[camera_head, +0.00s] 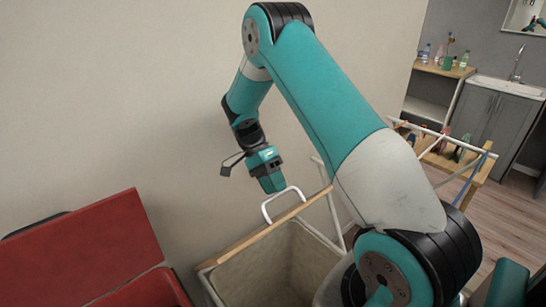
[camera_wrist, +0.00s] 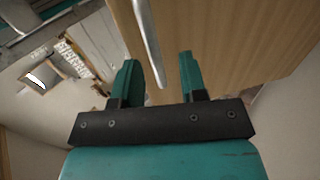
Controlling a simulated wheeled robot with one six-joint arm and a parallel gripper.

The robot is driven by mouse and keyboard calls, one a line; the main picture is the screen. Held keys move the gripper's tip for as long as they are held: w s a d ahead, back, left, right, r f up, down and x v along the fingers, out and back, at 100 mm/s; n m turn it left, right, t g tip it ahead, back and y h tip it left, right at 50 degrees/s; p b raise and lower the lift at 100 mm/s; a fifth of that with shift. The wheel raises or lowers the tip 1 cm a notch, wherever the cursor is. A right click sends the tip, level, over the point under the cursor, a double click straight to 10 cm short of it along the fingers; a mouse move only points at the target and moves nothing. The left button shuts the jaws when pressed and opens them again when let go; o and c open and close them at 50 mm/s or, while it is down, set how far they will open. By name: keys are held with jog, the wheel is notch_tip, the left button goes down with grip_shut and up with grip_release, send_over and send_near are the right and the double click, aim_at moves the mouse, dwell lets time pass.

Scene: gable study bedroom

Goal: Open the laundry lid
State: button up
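The laundry hamper (camera_head: 280,265) stands below my arm, and its beige inside shows in the head view. Its wooden lid (camera_head: 240,243) appears as a narrow strip, seen nearly edge-on and raised from the opening. A white bar handle (camera_head: 284,192) stands out from the lid. My gripper (camera_head: 270,183) is just above and beside this handle. In the wrist view, my gripper (camera_wrist: 158,62) has its two teal fingers apart. The handle (camera_wrist: 148,42) reaches into the space between them, with the wooden lid (camera_wrist: 235,50) behind. I see no clear contact between fingers and handle.
A red seat (camera_head: 80,255) is at the left. A white rack (camera_head: 440,155) and a wooden table (camera_head: 455,160) stand at the right. A sink cabinet (camera_head: 500,115) is farther back. The plain wall is close behind my gripper.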

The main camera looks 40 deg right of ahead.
notch_tip(320, 180, up, 19)
jog(key=p, duration=0.8)
